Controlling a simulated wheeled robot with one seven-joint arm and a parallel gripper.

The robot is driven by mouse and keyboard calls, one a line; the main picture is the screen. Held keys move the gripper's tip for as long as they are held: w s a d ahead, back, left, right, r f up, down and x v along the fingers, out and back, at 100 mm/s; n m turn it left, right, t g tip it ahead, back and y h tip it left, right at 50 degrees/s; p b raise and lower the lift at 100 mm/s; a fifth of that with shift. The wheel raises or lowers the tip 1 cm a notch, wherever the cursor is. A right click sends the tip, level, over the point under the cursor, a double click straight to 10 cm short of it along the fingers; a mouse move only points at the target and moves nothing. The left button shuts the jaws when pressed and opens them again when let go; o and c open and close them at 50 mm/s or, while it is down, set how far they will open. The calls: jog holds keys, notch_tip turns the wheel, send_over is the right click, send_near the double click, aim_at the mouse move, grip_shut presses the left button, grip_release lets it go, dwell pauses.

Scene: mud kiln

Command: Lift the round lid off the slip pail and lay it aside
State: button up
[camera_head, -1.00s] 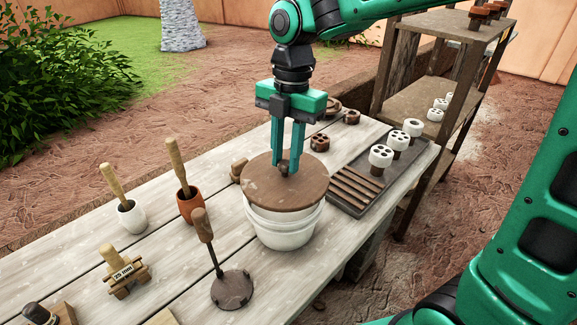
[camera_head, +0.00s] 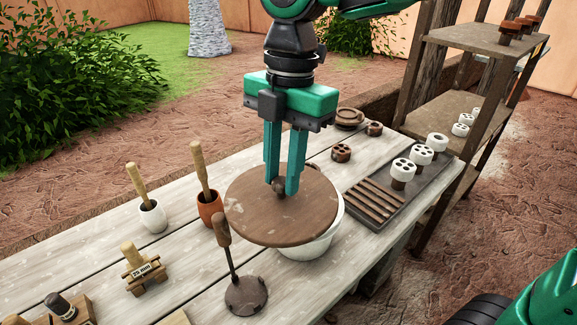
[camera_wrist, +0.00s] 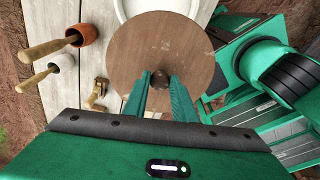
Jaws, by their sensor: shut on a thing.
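The round brown wooden lid (camera_head: 285,222) is held by its small dark knob between the fingertips of my gripper (camera_head: 281,188). The lid hangs roughly level above the white slip pail (camera_head: 310,248) and is shifted left of it. The pail's right side and lower front show; the lid hides most of its mouth. In the wrist view the lid (camera_wrist: 150,60) fills the middle, with my gripper (camera_wrist: 160,80) shut on its knob. Part of the pail's white rim (camera_wrist: 125,10) shows beyond the lid.
A terracotta cup (camera_head: 210,208) and a white cup (camera_head: 152,217), each with a wooden-handled tool, stand left. A round-based tool (camera_head: 246,295) stands in front. A dark tray (camera_head: 385,205) lies right. Bare tabletop (camera_head: 185,265) shows between the left items.

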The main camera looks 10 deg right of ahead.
jog(key=o, duration=0.4)
jog(key=c, duration=0.4)
jog(key=shift+r, duration=1.5)
